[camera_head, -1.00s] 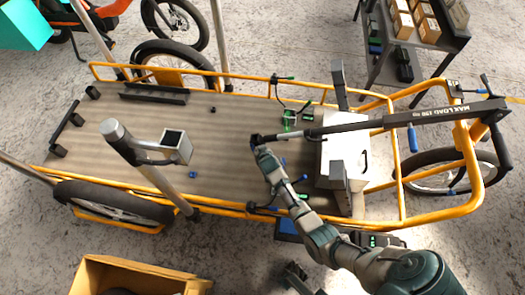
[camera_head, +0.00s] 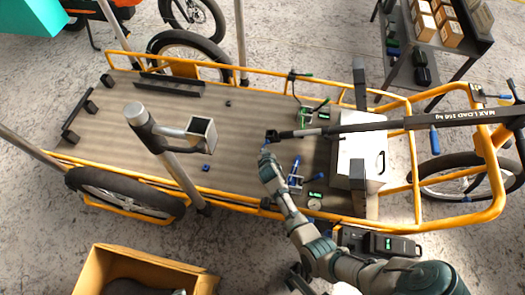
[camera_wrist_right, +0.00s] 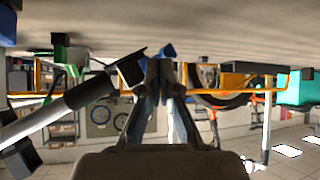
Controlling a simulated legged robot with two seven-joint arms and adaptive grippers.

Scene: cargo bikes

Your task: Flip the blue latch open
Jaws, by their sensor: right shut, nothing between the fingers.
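A blue latch piece with a silver body (camera_head: 295,181) sits on the bike's wooden bed (camera_head: 235,120), just left of the white box. My right gripper (camera_head: 265,147) is shut and empty over the bed, left of and beyond that latch and apart from it. Its fingertips are close to the blue-and-black left end of a long bar (camera_head: 272,135). In the right wrist view the closed fingers (camera_wrist_right: 163,72) point at a blue piece (camera_wrist_right: 168,50) just past their tips. I cannot tell whether they touch it. My left gripper is not in view.
A green clamp (camera_head: 306,115) stands across the bar from the blue latch. The "MAX LOAD" bar (camera_head: 380,124) crosses above the white box (camera_head: 357,157). A small blue piece (camera_head: 206,167) lies on the bed, and a post (camera_head: 165,150) rises at left.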

